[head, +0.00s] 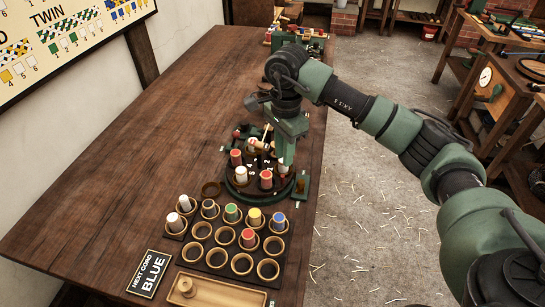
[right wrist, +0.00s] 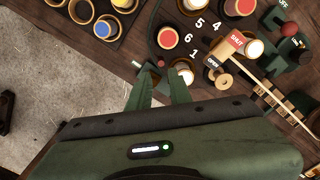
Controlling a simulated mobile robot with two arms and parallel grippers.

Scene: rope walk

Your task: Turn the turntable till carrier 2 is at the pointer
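The dark round turntable (head: 243,192) stands on the table, with red-topped and white bobbins on its carriers. In the right wrist view, the numbers 5, 4, 6 and 1 show on the turntable (right wrist: 205,45). The small numbers in the head view are hard to read, and I cannot make out carrier 2 or the pointer surely. My right gripper (head: 284,160) is over the turntable's right side, pointing down. In the right wrist view its fingers (right wrist: 161,78) are apart, close to a white bobbin (right wrist: 184,72) near number 1. My left gripper is not in view.
A rack (head: 213,258) with several coloured bobbins and empty cups lies in front of the turntable. A sign (head: 149,273) reads "NEXT CORD BLUE". A wooden tray (head: 225,294) lies nearby. The table's left side is clear.

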